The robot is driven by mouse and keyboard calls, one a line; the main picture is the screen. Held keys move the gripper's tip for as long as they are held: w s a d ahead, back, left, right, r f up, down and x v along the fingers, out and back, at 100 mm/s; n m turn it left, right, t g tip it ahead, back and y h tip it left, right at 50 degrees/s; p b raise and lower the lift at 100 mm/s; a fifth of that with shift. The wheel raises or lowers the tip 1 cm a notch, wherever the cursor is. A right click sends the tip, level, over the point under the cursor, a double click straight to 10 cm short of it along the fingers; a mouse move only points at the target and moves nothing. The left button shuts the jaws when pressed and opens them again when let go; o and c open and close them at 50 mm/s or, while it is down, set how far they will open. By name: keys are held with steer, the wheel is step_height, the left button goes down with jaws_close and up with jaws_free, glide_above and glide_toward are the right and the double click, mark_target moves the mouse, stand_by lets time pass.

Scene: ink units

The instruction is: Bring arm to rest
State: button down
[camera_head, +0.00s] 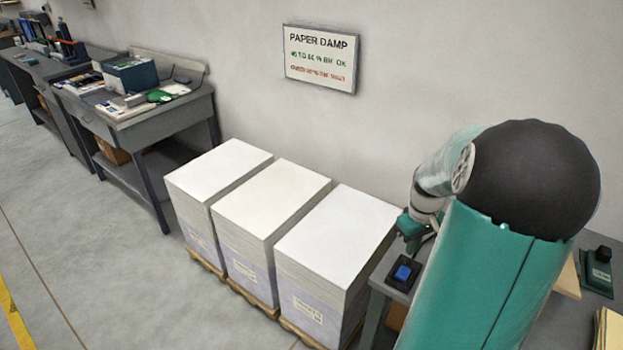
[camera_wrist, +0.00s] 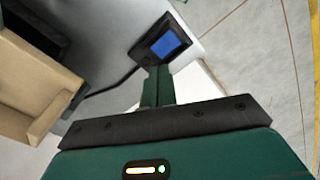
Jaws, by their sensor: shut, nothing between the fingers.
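My arm shows large at the right of the head view, teal with a dark round joint, folded so that its far end points down. My gripper (camera_head: 412,232) shows there as a small green part beside the arm, above the near left end of a grey table. In the wrist view my gripper (camera_wrist: 158,72) has its two green fingers together, with nothing between them. Beyond the fingertips is a small dark device with a blue top (camera_wrist: 165,43), which sits on the table in the head view (camera_head: 404,273). I cannot tell the gap between them.
Several white paper stacks (camera_head: 272,205) stand on low pallets left of the table (camera_head: 377,285). A workbench (camera_head: 165,115) with boxes and papers stands along the wall. A sign (camera_head: 320,58) hangs above. A tan box (camera_wrist: 35,85) shows in the wrist view. The floor at left is clear.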

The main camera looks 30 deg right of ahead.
steer(key=w+a+r+t+h, duration=0.1)
steer(key=w+a+r, duration=0.1)
steer(key=a+r, duration=0.6)
steer(key=w+a+r+t+h, duration=0.15)
steer(key=a+r, duration=0.25)
steer(key=a, duration=0.8)
steer(key=s+a+r+t+y, duration=0.1)
steer(key=s+a+r, duration=0.1)
steer(key=a, duration=0.6)
steer(key=s+a+r+n+t+y, duration=0.1)
steer(key=s+a+r+t, duration=0.1)
steer(key=a, duration=0.6)
steer(key=shift+s+r, duration=0.85)
steer(key=shift+s, duration=0.3)
steer(key=shift+d+y, duration=0.2)
steer(key=shift+y, duration=0.05)
